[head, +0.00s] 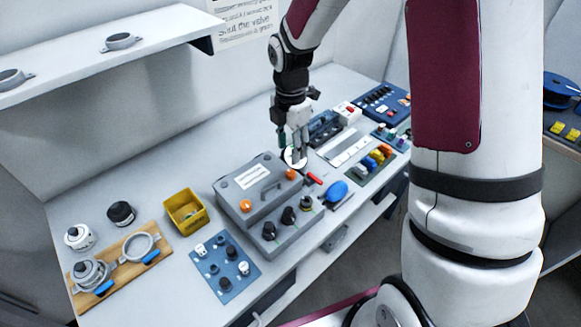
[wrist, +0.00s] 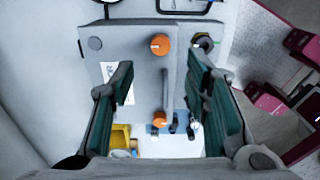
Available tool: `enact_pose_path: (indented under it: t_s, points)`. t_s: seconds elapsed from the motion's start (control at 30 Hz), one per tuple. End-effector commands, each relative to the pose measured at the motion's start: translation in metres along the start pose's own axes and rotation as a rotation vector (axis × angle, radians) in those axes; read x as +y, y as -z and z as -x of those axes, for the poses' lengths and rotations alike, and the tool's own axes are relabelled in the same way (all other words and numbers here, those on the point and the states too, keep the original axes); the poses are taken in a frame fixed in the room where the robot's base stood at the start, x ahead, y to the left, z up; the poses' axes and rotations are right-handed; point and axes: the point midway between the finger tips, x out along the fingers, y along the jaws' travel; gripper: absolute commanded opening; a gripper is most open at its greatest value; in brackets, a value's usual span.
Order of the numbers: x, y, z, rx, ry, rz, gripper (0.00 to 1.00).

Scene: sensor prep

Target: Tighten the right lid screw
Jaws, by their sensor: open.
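The grey box (head: 262,200) sits on the bench with a grey lid (wrist: 130,50). The lid carries two orange screws and a dark handle between them. The right lid screw (head: 291,174) is at the lid's right end; it shows near the top of the wrist view (wrist: 159,44). The left lid screw (head: 245,206) shows lower in the wrist view (wrist: 159,119). My gripper (head: 297,152) points down above the box's right end, apart from the screws. In the wrist view its green-padded fingers (wrist: 160,78) are spread wide with nothing between them.
Black knobs (head: 288,215) line the box's front. A blue mat (head: 225,268) with small parts, a yellow bin (head: 185,211) and a wooden board (head: 120,268) lie to the left. A blue oval object (head: 336,191) and a red-handled tool (head: 314,179) lie right. A shelf (head: 150,38) overhangs back left.

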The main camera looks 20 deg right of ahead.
Motion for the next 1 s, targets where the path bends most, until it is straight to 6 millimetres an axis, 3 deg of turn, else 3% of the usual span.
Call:
enact_pose_path:
  t_s: [0.2,0.4,0.6,0.87,0.9,1.0]
  points:
    - [-0.002,0.001,-0.044,0.001,0.005,-0.001,0.43]
    - [-0.001,0.0,-0.073,0.001,0.003,-0.001,0.43]
    - [-0.001,0.0,-0.085,0.0,0.001,-0.002,0.43]
    - [-0.001,0.0,-0.086,-0.001,0.0,-0.002,0.43]
    - [-0.001,0.0,-0.086,-0.001,0.0,-0.002,0.41]
    - [-0.001,0.0,-0.086,-0.001,0.0,-0.002,0.18]
